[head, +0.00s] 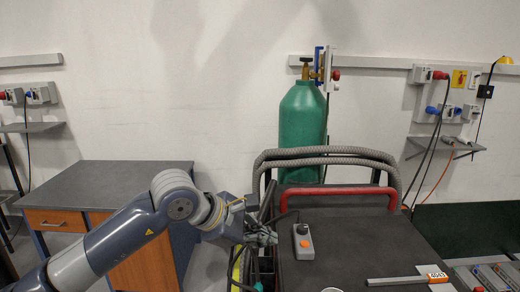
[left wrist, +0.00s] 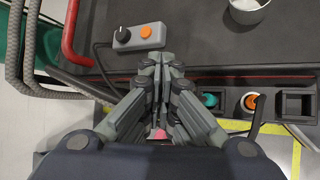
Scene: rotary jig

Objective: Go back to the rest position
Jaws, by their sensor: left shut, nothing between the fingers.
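My left gripper (head: 268,236) is at the left edge of the dark-topped cart, left of a small grey control box (head: 303,242) with a dark knob and an orange button. In the left wrist view my left gripper (left wrist: 165,62) has its fingertips together with nothing between them. The control box (left wrist: 139,37) lies just beyond the tips there; I cannot tell if they touch it. My right gripper is not in view.
The cart top (head: 360,237) has a red rail (head: 340,193) and grey hoses (head: 330,155) behind it. A green cylinder (head: 302,125) stands at the back. A grey bar (head: 395,281) lies front right. A metal cup (left wrist: 248,9) and a socket row (left wrist: 294,103) show in the wrist view.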

